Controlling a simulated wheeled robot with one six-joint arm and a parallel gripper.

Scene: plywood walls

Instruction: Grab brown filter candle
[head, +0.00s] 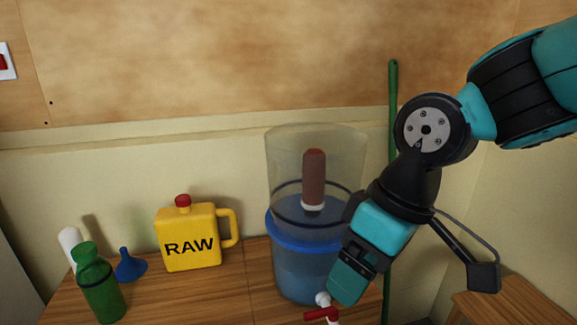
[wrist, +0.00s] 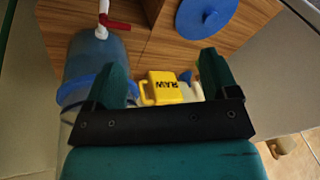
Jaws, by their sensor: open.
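The brown filter candle (head: 314,178) stands upright, with a white base, inside the clear upper container (head: 285,160) in the head view. This container sits on a blue-rimmed lower container (head: 290,262). My gripper (head: 350,278) is in front of and to the right of the containers, lower than the candle, pointing down. In the wrist view my gripper (wrist: 165,72) has its two teal fingers wide apart with nothing held between them. The blue lower container (wrist: 92,62) is at the left there, partly behind a finger. I cannot make out the candle in the wrist view.
A yellow RAW jug (head: 190,238), blue funnel (head: 129,265), green bottle (head: 98,285) and white cylinder (head: 70,240) stand left on the wooden table. A red-handled tap (head: 322,314) projects from the lower container. A green pole (head: 393,85) stands behind. A blue lid (wrist: 205,18) lies in the wrist view.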

